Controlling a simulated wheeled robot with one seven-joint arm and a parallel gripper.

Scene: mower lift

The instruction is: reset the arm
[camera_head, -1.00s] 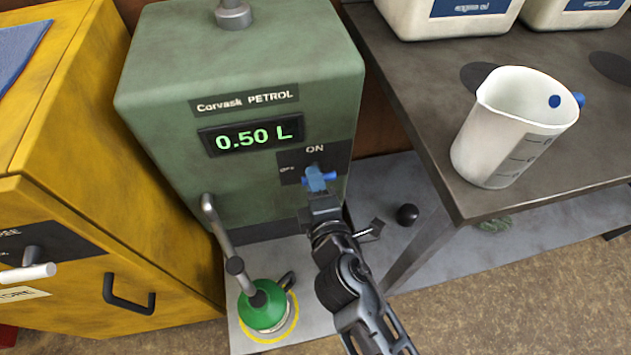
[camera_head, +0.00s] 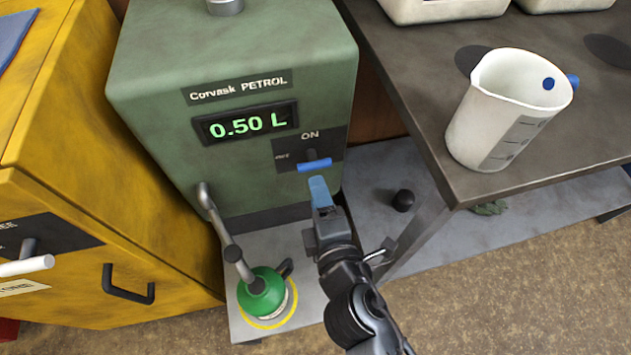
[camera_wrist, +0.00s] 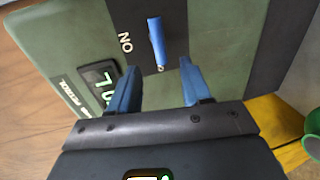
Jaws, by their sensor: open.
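My gripper (camera_head: 320,190) is open and empty in front of the green petrol dispenser, a little below its blue switch lever (camera_head: 314,165). In the wrist view, the two blue fingers of my gripper (camera_wrist: 158,82) stand apart, and the blue lever (camera_wrist: 156,40) lies beyond their tips with a gap between. The lever lies crosswise below the ON mark. The dispenser (camera_head: 160,110) is labelled Corvask PETROL, and its display (camera_head: 246,124) reads 0.50 L.
A green can (camera_head: 262,292) stands under the spout on a yellow ring. A yellow cabinet (camera_head: 130,230) is at left. A dark table (camera_head: 420,100) at right holds a white measuring jug (camera_head: 490,120) and white containers (camera_head: 440,8). A black knob (camera_head: 403,200) is beside the arm.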

